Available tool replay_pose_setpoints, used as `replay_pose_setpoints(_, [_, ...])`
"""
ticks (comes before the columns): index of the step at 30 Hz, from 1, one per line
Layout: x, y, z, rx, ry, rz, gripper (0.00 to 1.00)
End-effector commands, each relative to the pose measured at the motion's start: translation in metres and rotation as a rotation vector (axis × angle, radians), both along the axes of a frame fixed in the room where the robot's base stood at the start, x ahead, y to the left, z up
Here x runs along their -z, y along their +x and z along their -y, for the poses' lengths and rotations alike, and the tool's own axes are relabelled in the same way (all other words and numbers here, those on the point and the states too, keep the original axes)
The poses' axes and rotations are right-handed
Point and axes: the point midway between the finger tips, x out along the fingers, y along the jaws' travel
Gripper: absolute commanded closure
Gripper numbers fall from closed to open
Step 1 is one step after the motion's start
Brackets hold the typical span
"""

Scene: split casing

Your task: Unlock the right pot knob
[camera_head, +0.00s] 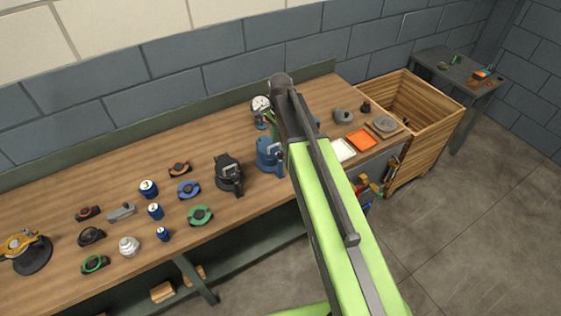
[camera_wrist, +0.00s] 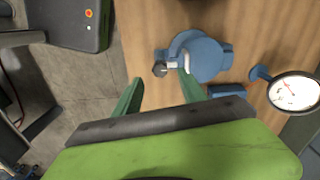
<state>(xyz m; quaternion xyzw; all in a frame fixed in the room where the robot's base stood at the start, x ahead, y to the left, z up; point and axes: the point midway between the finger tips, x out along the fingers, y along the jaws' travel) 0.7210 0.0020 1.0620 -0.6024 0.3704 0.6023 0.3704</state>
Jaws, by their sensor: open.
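The blue pot (camera_head: 268,155) stands on the bench to the right of the black pot (camera_head: 229,173); my arm stands close to its right side in the head view. In the wrist view the blue pot (camera_wrist: 208,55) shows from above, with a pale metal latch at its left side ending in a dark knob (camera_wrist: 160,69). My gripper (camera_wrist: 161,88) is open and empty. Its green fingers point toward the pot, and the knob shows between and just beyond the tips. No contact with the knob is visible. In the head view my arm hides most of the gripper.
A dial gauge (camera_wrist: 294,92) stands close to the right of the blue pot in the wrist view. Cans and small clamps are spread over the bench's left half. An orange tray (camera_head: 361,140) and a wooden crate (camera_head: 408,103) are at the right.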

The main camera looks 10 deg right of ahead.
Motion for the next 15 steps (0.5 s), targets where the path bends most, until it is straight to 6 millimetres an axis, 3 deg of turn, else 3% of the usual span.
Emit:
replay_pose_setpoints(1, [0.022,0.000,0.000,0.000,0.000,0.000,0.51])
replay_pose_setpoints(6, [0.050,0.000,0.000,-0.001,0.000,0.000,0.51])
replay_pose_setpoints(15, [0.056,0.000,-0.001,-0.001,0.000,0.000,0.51])
